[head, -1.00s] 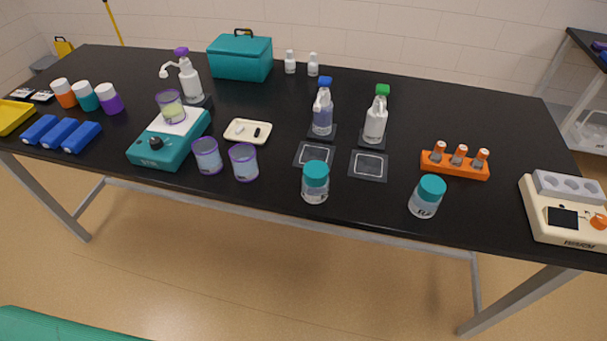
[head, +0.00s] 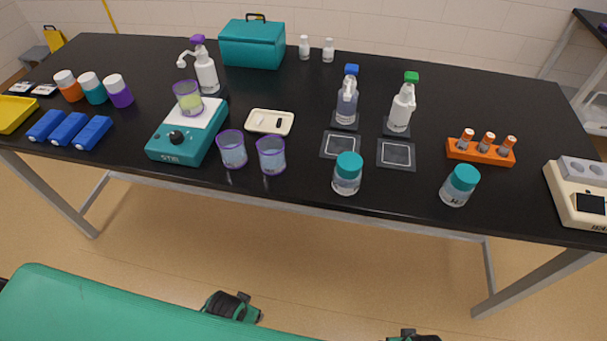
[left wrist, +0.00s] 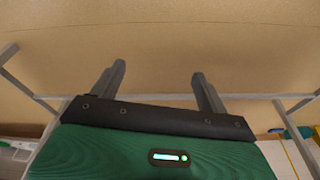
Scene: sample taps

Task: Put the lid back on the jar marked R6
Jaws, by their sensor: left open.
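Two clear jars with teal tops stand near the front edge of the table in the head view. One jar (head: 347,178) stands in front of the dark square pads, and the other jar (head: 456,192) stands further right. Both tops look seated on their jars. Marks on them are too small to read, so I cannot tell which is R6. I see no loose lid. My left gripper (left wrist: 158,75) is open and empty in the left wrist view, with bare floor beyond its fingers. It is away from both jars. My right gripper cannot be made out.
A cream device (head: 580,195) stands at the right end. Space between the two jars is clear.

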